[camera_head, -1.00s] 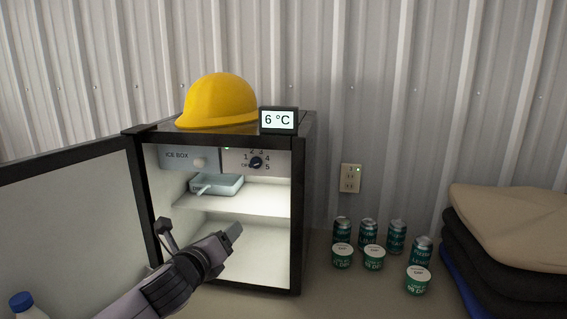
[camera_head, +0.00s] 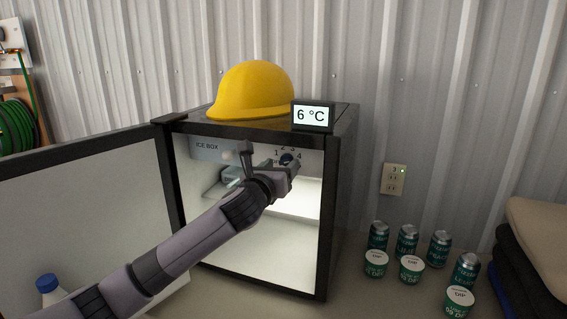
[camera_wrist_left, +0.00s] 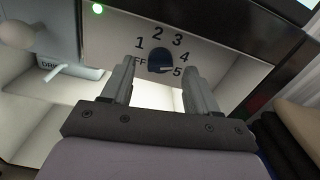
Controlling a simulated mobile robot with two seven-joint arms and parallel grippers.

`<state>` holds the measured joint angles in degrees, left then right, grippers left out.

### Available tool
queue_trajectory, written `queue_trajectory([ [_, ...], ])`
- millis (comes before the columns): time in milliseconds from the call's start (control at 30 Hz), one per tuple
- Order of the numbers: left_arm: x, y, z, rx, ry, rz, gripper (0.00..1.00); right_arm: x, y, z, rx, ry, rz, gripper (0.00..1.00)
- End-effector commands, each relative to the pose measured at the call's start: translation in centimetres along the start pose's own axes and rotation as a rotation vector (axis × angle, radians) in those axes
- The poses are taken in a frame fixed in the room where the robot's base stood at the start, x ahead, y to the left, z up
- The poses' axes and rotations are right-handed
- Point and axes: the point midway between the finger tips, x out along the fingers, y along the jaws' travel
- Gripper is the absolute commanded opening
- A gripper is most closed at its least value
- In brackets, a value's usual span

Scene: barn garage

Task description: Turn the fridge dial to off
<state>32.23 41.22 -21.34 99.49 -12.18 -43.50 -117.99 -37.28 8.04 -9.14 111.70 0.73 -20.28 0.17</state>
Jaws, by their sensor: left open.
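The fridge (camera_head: 340,200) stands open with its door swung to the left. Its dark round dial (camera_head: 286,158) is on the panel at the upper right inside, and it also shows in the left wrist view (camera_wrist_left: 160,60). Around it are OFF, partly covered, and the numbers 1 to 5; its white mark appears to point towards 5. My left gripper (camera_head: 270,162) is at the fridge opening, in front of the dial. In the left wrist view its open fingers (camera_wrist_left: 160,69) lie either side of the dial, apparently short of it. My right gripper is out of view.
A yellow hard hat (camera_head: 252,90) and a 6 °C display (camera_head: 313,116) sit on the fridge. The ice box panel (camera_head: 207,147) and a tray (camera_head: 232,178) are left of the dial. Several cans and cups (camera_head: 411,268) stand to the right. The fridge door (camera_head: 90,200) borders my arm.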

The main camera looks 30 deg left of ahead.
Motion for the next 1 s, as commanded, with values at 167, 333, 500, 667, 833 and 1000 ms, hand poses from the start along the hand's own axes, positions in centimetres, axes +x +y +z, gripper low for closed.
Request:
queue_trajectory([
  [167, 1.5, 0.0, 0.0, -0.001, 0.0, 0.001, 0.59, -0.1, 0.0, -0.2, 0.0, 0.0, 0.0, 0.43],
  [333, 2.0, 0.0, 0.0, -0.001, 0.0, -0.001, 0.59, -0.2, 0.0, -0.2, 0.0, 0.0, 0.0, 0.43],
  [500, 2.1, 0.0, 0.0, 0.0, 0.0, -0.001, 0.59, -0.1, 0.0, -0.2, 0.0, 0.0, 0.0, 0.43],
  [667, 2.1, 0.0, 0.0, -0.001, 0.0, -0.001, 0.4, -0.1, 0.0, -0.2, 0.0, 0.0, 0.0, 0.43],
  [833, 2.1, 0.0, 0.0, -0.001, 0.0, -0.001, 0.04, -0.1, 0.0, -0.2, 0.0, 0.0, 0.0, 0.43],
  [1000, 2.1, 0.0, 0.0, -0.009, 0.0, -0.001, 0.04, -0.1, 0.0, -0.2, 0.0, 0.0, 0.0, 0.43],
])
